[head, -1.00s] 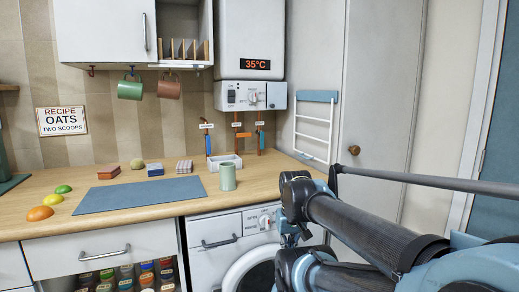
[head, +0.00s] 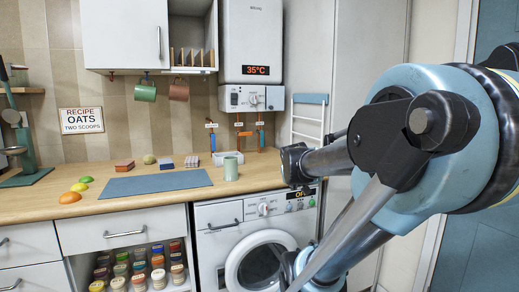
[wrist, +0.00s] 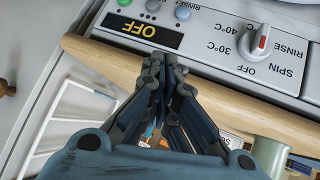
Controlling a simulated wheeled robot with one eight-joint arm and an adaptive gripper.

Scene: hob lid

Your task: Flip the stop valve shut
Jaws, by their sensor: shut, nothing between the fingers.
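Three valves sit on copper pipes under the boiler in the head view, each below a small label too small to read. The left valve (head: 213,142) has an upright blue handle. The middle valve (head: 245,134) has an orange handle lying sideways. The right valve (head: 261,138) has an upright blue handle. I cannot tell which is the stop valve. My gripper (wrist: 166,62) is shut and empty in the wrist view, in front of the washing machine panel and counter edge, apart from the valves. Small blue and orange pieces show partly behind its fingers. The head view does not show it clearly.
The boiler (head: 250,45) hangs above the valves. On the counter (head: 75,208) below stand a green mug (head: 231,172) and a white tray (head: 221,157). The washing machine (head: 215,246) is underneath. A towel rail (head: 309,98) is on the right.

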